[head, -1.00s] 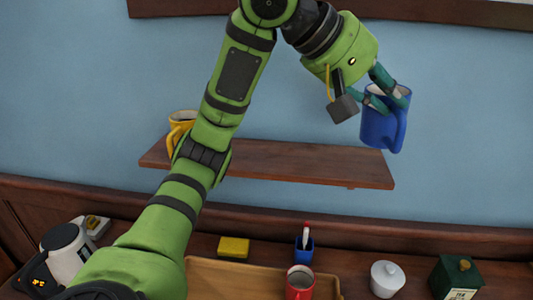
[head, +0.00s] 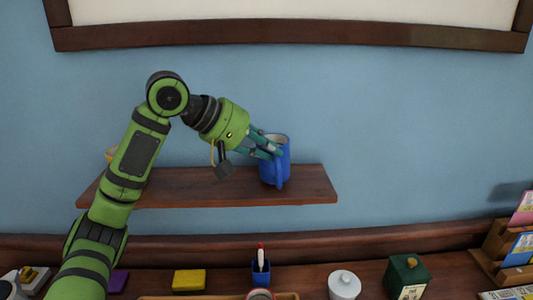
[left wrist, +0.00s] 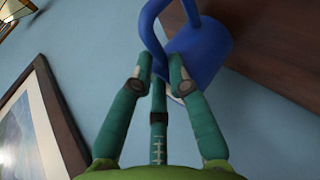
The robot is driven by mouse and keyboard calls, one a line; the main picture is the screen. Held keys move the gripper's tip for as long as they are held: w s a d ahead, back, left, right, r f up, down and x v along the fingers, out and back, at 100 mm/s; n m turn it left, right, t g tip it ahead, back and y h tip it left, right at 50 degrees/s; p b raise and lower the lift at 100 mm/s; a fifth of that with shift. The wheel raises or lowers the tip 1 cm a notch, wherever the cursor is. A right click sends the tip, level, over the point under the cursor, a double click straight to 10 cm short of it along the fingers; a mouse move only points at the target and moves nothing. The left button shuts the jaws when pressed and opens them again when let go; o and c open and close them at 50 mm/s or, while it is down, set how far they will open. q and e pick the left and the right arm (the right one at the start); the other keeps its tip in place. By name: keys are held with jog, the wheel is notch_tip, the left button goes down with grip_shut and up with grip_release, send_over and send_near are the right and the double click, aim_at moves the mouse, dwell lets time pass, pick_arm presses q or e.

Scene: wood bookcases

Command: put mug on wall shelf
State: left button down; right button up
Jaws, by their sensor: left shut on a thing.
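The blue mug (head: 279,170) is upright at the right part of the wooden wall shelf (head: 220,187). Its base appears at the level of the shelf top, but I cannot tell whether it rests on it. My left gripper (head: 270,148) is shut on the mug's rim and wall, from the left. In the left wrist view, the fingers (left wrist: 160,80) close on the blue mug (left wrist: 205,50), with its handle in front and the wood of the shelf (left wrist: 270,55) behind it. My right gripper is not in view.
Below, the counter holds a yellow block (head: 188,280), a blue pen cup (head: 261,271), a white lidded jar (head: 344,285) and a green box (head: 406,276). A framed board (head: 290,37) hangs above.

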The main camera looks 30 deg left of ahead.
pick_arm(q)
jog(key=shift+f, duration=0.6)
jog(key=shift+f, duration=0.1)
jog(key=c, duration=1.2)
grip_release()
jog(key=shift+o, duration=0.2)
jog(key=b+v, duration=0.1)
jog(key=v, duration=1.1)
jog(key=shift+b, duration=0.3)
